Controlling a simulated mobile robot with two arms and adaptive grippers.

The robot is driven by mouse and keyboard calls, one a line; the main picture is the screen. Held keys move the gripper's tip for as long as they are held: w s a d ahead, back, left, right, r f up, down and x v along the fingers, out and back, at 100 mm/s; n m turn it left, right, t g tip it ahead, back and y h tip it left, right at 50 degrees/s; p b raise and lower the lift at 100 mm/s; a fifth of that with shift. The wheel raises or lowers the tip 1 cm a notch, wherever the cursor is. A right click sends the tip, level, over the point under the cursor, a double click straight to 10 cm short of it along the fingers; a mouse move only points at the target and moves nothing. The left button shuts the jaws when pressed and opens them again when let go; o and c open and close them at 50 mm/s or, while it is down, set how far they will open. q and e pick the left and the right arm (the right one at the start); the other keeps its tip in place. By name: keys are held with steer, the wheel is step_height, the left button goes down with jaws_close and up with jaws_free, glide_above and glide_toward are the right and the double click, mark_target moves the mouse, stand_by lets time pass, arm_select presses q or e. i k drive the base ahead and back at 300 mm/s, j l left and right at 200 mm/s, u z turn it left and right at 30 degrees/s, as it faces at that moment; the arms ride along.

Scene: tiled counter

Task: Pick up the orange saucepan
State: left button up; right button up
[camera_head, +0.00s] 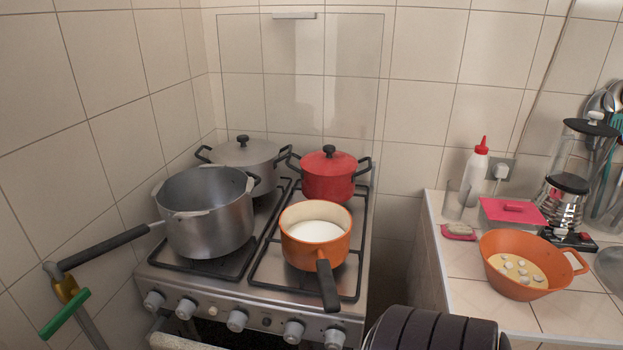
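The orange saucepan (316,244) sits upright on the front right burner of the stove. It holds a white liquid, and its black handle (327,286) points towards the stove's front edge. Neither of my grippers shows in the head view, and nothing is seen holding the saucepan.
A lidded grey pot (243,157) and a red pot (328,176) stand behind. The stove front has several knobs (237,321). An orange bowl (509,283) is on the tiled counter.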

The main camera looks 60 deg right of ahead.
mark_target(315, 235)
steer(key=z, duration=1.9)
